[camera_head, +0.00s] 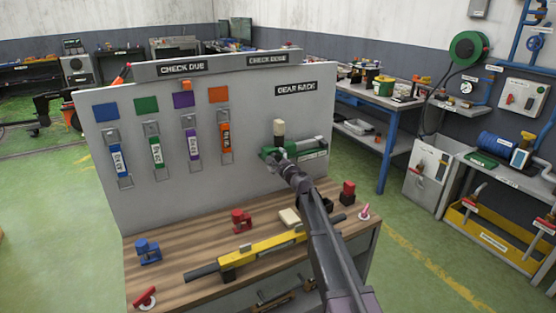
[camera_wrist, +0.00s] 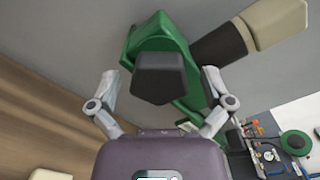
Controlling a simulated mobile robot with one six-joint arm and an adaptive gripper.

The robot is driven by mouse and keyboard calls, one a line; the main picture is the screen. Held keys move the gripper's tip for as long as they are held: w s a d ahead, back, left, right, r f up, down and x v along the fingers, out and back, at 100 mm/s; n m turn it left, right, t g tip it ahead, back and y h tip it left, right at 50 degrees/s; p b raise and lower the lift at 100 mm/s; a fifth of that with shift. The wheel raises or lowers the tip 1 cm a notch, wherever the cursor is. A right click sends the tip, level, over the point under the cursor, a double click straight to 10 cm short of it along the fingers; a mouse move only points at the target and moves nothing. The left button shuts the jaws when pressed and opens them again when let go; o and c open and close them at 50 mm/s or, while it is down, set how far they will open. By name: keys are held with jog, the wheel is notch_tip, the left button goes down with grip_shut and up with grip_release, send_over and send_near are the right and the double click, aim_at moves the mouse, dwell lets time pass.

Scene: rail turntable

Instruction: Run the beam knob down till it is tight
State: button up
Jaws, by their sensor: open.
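A green clamp-like fitting (camera_head: 308,146) is at the grey board under the "GEAR RACK" label; it also shows in the wrist view (camera_wrist: 137,42). A dark grey faceted knob (camera_wrist: 160,78) stands out from it, facing the wrist camera. I take it for the beam knob, though no label confirms this. My gripper (camera_wrist: 160,86) is open, with one finger on each side of the knob and visible gaps between. In the head view my gripper (camera_head: 283,165) is in front of the fitting and hides the knob. How tight the knob is cannot be seen.
A dark bar with a beige end (camera_wrist: 275,22) juts from the fitting. Below is a wooden bench (camera_head: 200,258) with a yellow beam (camera_head: 258,250), blue (camera_head: 148,252) and red (camera_head: 241,220) clamps. Tagged straps hang on the board's left. The board (camera_head: 255,105) is close behind the fitting.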

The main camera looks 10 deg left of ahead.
jog(key=v, duration=1.2)
dwell(0.3)
jog(key=s+d+f+n+g+h+p, duration=0.1)
jog(key=s+d+f+n+g, duration=0.15)
jog(key=s+n, duration=0.2)
jog(key=s+d+f+n+g+p, duration=0.1)
jog(key=s+f+n+g+p, duration=0.1)
jog(key=s+n+g, duration=0.3)
jog(key=s+d+f+n+g+h+p, duration=0.1)
jog(key=s+d+f+n, duration=0.1)
jog(key=s+f+n, duration=0.3)
jog(key=s+d+f+n+g+h+p, duration=0.1)
jog(key=s+d+n+g+h+p, duration=0.2)
jog(key=s+d, duration=1.3)
jog(key=s+n+g+h, duration=0.1)
jog(key=g+h, duration=0.2)
jog(key=h, duration=0.2)
jog(key=shift+s+d+p, duration=0.15)
jog(key=shift+d+p, duration=0.05)
jog(key=shift+p, duration=0.2)
jog(key=shift+f+g, duration=0.15)
jog(key=shift+g, duration=0.1)
